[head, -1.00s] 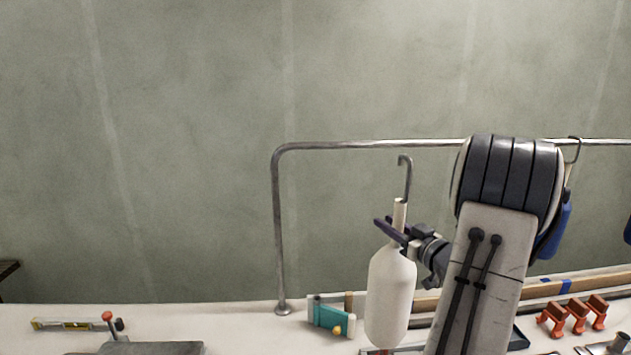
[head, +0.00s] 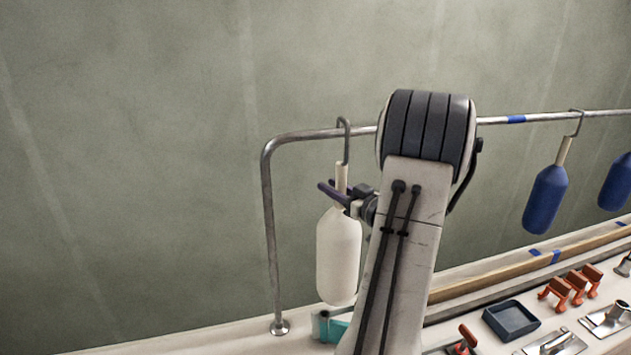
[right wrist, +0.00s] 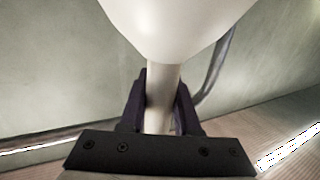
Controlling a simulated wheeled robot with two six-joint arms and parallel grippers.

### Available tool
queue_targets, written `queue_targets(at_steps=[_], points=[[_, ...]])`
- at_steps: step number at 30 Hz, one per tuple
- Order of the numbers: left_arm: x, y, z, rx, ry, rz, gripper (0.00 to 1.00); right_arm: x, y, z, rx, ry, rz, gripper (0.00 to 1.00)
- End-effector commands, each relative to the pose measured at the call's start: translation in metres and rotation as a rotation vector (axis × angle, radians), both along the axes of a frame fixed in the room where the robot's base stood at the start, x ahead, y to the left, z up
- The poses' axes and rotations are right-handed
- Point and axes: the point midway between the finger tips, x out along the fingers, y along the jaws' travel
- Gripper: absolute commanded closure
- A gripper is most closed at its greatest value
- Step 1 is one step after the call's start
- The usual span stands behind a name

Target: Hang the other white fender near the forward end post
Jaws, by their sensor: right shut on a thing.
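The white fender (head: 338,255) hangs upright from my right gripper (head: 335,190), just right of the bare end post (head: 270,235). The gripper is shut on the fender's neck, below its metal hook (head: 346,145). The hook's curved top shows a little above the rail (head: 310,135) and overlaps it in the picture; I cannot tell whether it touches the rail. In the right wrist view the fender body (right wrist: 175,25) fills the top, and its neck (right wrist: 160,105) stands between the two dark fingers. My left gripper is out of view.
Two blue fenders (head: 546,198) hang further right on the rail, which carries a blue tape mark (head: 516,119). Below are a dark tray (head: 511,320), orange clamps (head: 570,289) and a teal item (head: 330,326) near the post foot. My right arm hides part of the rail.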

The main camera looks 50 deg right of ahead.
Motion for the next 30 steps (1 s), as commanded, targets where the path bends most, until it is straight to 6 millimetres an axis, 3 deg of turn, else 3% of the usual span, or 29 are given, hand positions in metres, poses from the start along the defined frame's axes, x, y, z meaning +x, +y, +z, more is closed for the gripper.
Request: queue_targets(at_steps=[30], points=[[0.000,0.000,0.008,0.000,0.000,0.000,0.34,0.061,-0.028,0.002,-0.003,-0.003,0.007,1.00]])
